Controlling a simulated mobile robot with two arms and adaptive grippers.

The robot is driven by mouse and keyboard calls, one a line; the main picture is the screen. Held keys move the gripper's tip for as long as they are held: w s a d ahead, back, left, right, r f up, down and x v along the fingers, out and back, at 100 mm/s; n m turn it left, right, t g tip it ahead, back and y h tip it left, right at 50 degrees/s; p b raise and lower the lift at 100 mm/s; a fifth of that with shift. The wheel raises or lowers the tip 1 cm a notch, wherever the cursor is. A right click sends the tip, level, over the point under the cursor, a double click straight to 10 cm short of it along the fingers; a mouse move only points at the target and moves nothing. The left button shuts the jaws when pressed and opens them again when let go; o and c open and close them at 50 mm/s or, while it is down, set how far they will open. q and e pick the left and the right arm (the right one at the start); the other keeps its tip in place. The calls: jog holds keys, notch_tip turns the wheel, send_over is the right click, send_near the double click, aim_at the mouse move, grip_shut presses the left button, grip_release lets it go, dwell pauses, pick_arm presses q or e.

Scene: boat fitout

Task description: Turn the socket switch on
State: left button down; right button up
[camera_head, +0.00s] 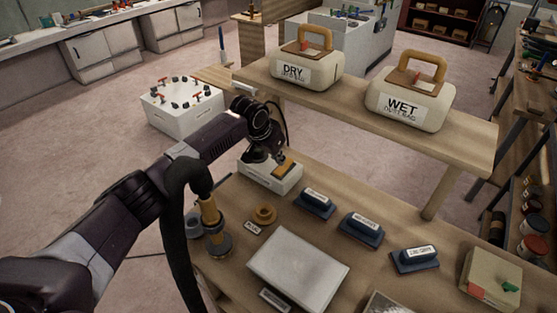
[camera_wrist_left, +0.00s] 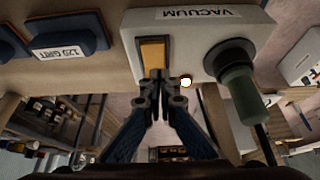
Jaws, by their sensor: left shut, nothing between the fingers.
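The socket box (camera_head: 262,180) is a pale block at the back left corner of the workbench. In the left wrist view the socket box (camera_wrist_left: 190,45) shows upside down, labelled VACUUM. Its amber rocker switch (camera_wrist_left: 152,53) sits in a dark frame; it also shows in the head view (camera_head: 285,169). My left gripper (camera_wrist_left: 158,78) is shut and empty, its tips at the near edge of the switch; whether they touch is hard to tell. In the head view the left gripper (camera_head: 266,156) is over the box. My right gripper is out of view.
A dark green plug (camera_wrist_left: 238,85) stands in the box beside the switch, and a small light (camera_wrist_left: 186,82) glows nearby. Blue sanding blocks (camera_head: 315,203) and a grey panel (camera_head: 297,268) lie on the bench. A raised shelf (camera_head: 360,103) carries DRY and WET dust bags.

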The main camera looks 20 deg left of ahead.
aim_at(279, 168)
pick_arm(q)
notch_tip(279, 168, up, 4)
jog(key=p, duration=0.5)
jog(key=shift+r, duration=0.2)
jog(key=s+a+r+b, duration=0.2)
jog(key=s+r+b, duration=0.1)
jog(key=s+r, duration=0.3)
jog(key=shift+s+a+r, duration=0.2)
jog(key=shift+s+a, duration=0.05)
jog(key=shift+s, duration=0.2)
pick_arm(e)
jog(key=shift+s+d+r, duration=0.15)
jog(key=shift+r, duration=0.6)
pick_arm(q)
jog(key=shift+f, duration=0.1)
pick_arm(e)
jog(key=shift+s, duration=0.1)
